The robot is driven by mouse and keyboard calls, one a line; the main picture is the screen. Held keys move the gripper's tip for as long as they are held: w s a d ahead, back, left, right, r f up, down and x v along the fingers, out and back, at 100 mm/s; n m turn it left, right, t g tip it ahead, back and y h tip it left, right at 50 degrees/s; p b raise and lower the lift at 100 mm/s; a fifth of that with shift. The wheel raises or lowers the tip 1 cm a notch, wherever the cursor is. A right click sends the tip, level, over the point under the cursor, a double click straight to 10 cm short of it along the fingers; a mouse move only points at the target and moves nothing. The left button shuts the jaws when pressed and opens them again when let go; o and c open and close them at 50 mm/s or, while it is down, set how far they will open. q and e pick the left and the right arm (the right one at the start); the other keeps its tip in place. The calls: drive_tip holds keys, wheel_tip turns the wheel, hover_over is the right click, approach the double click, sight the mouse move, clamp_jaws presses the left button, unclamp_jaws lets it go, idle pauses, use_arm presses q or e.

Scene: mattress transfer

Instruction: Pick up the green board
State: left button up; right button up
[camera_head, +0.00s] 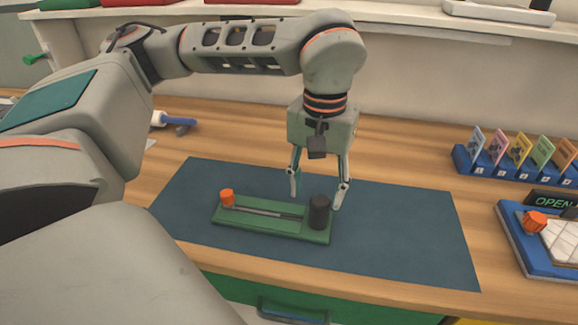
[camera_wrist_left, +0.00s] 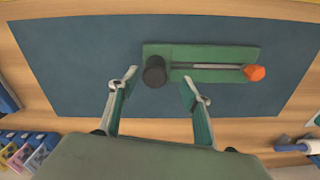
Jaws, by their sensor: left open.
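The green board (camera_head: 270,231) lies flat on a dark blue mat (camera_head: 400,230). It carries a black cylinder (camera_head: 319,211) at its right end, an orange knob (camera_head: 227,197) at its left end and a thin metal rod between them. My right gripper is not in view.
A blue rack of coloured cards (camera_head: 515,160) stands at the back right. A blue-edged tray with an orange knob (camera_head: 535,221) and an OPEN sign (camera_head: 553,201) are at the right edge. The mat's right part is clear.

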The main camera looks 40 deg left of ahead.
sight(319, 214)
use_arm(q)
drive_tip(key=f, duration=0.4)
drive_tip(key=f+b, duration=0.1)
drive_tip(key=f, duration=0.1)
drive_tip(key=shift+w+d+f, duration=0.15)
drive_tip(key=shift+d+f, duration=0.25)
drive_tip(key=shift+r, duration=0.1)
clamp_jaws()
